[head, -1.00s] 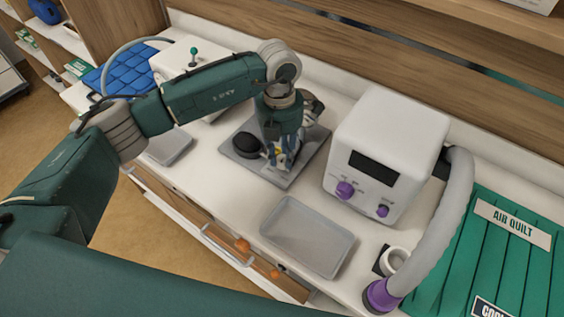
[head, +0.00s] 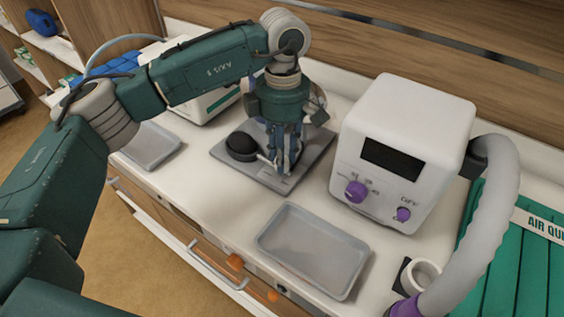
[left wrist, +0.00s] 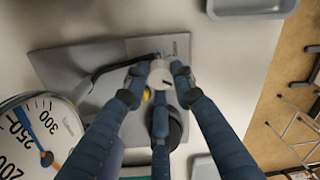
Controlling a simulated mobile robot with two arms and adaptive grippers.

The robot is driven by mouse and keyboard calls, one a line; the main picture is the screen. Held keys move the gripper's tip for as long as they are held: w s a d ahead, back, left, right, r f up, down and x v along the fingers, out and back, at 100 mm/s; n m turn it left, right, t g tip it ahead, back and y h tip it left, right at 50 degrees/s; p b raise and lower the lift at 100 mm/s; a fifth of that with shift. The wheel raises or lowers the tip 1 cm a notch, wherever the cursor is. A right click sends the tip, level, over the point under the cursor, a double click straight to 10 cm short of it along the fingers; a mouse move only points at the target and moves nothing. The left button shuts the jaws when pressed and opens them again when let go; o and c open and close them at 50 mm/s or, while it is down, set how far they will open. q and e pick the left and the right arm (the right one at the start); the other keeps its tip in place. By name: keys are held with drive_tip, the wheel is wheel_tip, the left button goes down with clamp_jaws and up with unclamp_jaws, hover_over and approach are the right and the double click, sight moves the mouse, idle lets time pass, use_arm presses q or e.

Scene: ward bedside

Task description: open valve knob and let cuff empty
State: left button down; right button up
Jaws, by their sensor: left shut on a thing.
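My left gripper (head: 283,165) points down over a grey board (head: 238,172) on the counter. In the left wrist view its blue fingers (left wrist: 160,82) are closed around a small whitish valve knob (left wrist: 161,72) with a dark mark on top. A black bulb (head: 242,146) lies on the board beside the fingers; in the wrist view it is partly hidden behind a finger. A dark tube (left wrist: 105,72) runs from near the knob. A round white gauge (left wrist: 38,140) shows at the left edge of the wrist view, its blue needle near 250. The cuff cannot be made out. My right gripper is out of view.
A white machine (head: 408,135) with purple knobs stands right of the board. An empty grey tray (head: 313,250) lies in front, another (head: 150,147) to the left. A grey hose (head: 492,225) and green quilt (head: 530,255) are at the right.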

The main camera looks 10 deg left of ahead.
use_arm(q)
drive_tip(key=shift+w+r+m+b, duration=0.1)
drive_tip(key=shift+m+b, duration=0.75)
drive_tip(key=shift+m, duration=0.65)
drive_tip(key=c, duration=1.4)
unclamp_jaws()
drive_tip(key=shift+c, duration=0.2)
wheel_tip(320, 180, up, 12)
drive_tip(key=shift+w, duration=0.15)
drive_tip(key=shift+d, duration=0.1)
